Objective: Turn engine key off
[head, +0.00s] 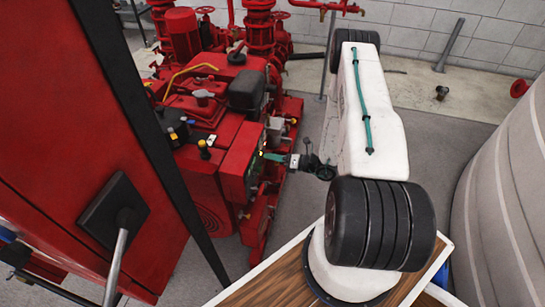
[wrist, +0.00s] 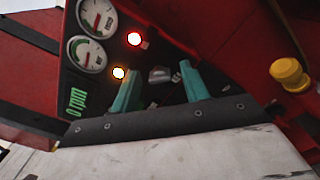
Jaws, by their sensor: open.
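The engine control panel (head: 240,160) faces right on the red engine in the head view. In the wrist view the panel (wrist: 148,18) carries a small grey knob-like part (wrist: 160,75), which looks like the key switch. My gripper (head: 273,157) is close to the panel's face. In the wrist view its two teal fingers stand apart, and the grey part shows in the gap between their tips (wrist: 158,70). The gripper is open and empty. I cannot tell whether either finger touches the key, or which way the key is set.
The wrist view shows two round gauges (wrist: 92,35), a lit red lamp (wrist: 134,38), a lit yellow lamp (wrist: 118,73) and a green display (wrist: 75,103) reading 0 rpm. A yellow knob (wrist: 289,73) is at right. A red cabinet (head: 75,130) stands left in the head view.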

